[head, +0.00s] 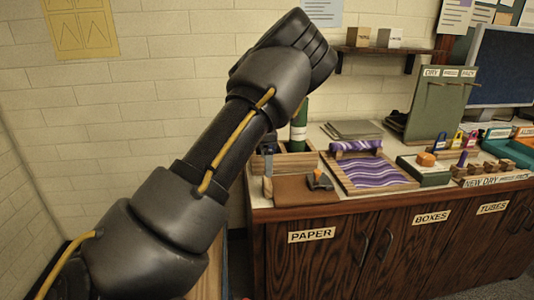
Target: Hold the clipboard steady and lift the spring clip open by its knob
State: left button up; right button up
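A brown clipboard (293,192) lies flat near the front edge of the counter. A dark spring clip with an orange knob (317,174) sits on its right part; I see no clear gap under the clip. My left arm crosses the head view from lower left to top centre and hides what is behind it. A narrow dark and grey upright shape, which looks like my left gripper (267,187), stands at the clipboard's left edge. Its fingers are too small and covered to read, and I cannot tell whether it touches the board. My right gripper is out of view.
A wooden tray (410,184) with purple marbled paper stands right of the clipboard. A green bottle (299,128) stands behind. A green rack (443,105) and a monitor (503,65) fill the back right.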

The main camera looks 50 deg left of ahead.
aim_at(266, 180)
pick_arm(q)
notch_tip(266, 180, down, 9)
jog(key=shift+r, duration=0.1)
dwell(0.3)
jog(key=c, duration=1.2)
jog(key=shift+o, duration=0.2)
